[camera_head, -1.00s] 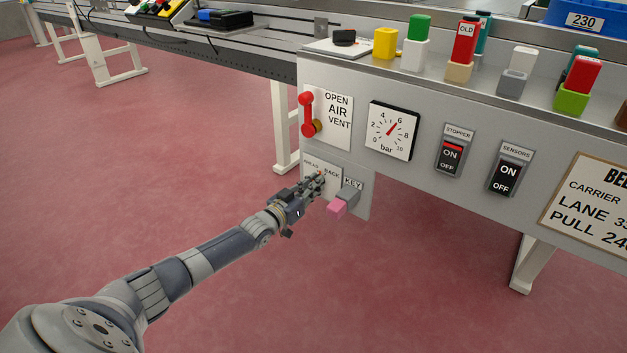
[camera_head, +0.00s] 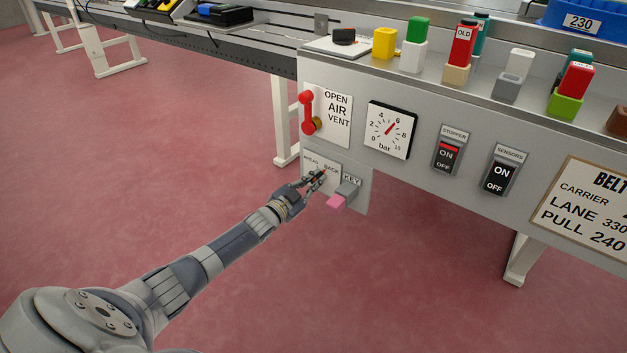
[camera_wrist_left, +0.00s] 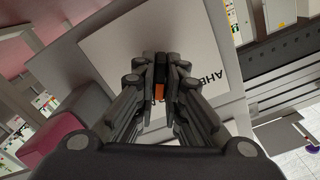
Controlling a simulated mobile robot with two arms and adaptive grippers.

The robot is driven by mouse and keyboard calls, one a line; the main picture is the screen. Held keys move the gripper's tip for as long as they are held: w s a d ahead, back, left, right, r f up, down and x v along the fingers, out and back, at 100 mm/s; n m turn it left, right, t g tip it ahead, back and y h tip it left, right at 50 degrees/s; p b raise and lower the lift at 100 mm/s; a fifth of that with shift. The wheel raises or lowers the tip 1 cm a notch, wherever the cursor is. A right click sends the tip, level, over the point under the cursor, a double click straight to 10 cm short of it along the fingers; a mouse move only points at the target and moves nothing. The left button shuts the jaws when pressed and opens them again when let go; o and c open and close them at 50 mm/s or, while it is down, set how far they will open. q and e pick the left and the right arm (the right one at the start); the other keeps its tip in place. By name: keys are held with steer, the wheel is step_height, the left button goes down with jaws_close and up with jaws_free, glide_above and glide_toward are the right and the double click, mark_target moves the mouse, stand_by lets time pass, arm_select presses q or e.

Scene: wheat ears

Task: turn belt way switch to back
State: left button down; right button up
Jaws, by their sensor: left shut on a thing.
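The belt way switch plate (camera_head: 311,172), white with "AHEAD" and "BACK" lettering, is on the grey panel below the red air vent lever. My left gripper (camera_head: 318,180) is at the front of this plate. In the left wrist view the plate (camera_wrist_left: 105,55) shows behind the fingers, with part of "AHEAD" readable. The left gripper's fingers (camera_wrist_left: 160,85) are closed on the switch knob, of which a small orange-red piece (camera_wrist_left: 158,92) shows between them. The fingers hide most of the knob, so its exact angle is unclear. My right gripper is not in view.
A pink-ended key (camera_head: 337,202) in a grey holder sticks out just right of the plate. The red air vent lever (camera_head: 307,112) is above. A gauge (camera_head: 391,130) and the stopper (camera_head: 447,155) and sensors (camera_head: 499,177) switches are further right. Open floor lies left.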

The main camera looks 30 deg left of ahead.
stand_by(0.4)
arm_select(q)
steer(key=c, duration=1.7)
jaws_free()
steer(key=shift+s+f, duration=0.1)
steer(key=shift+s, duration=0.25)
steer(key=s, duration=0.7)
steer(key=s+a, duration=0.1)
steer(key=s, duration=0.3)
steer(key=shift+s, duration=0.1)
steer(key=shift+d, duration=0.1)
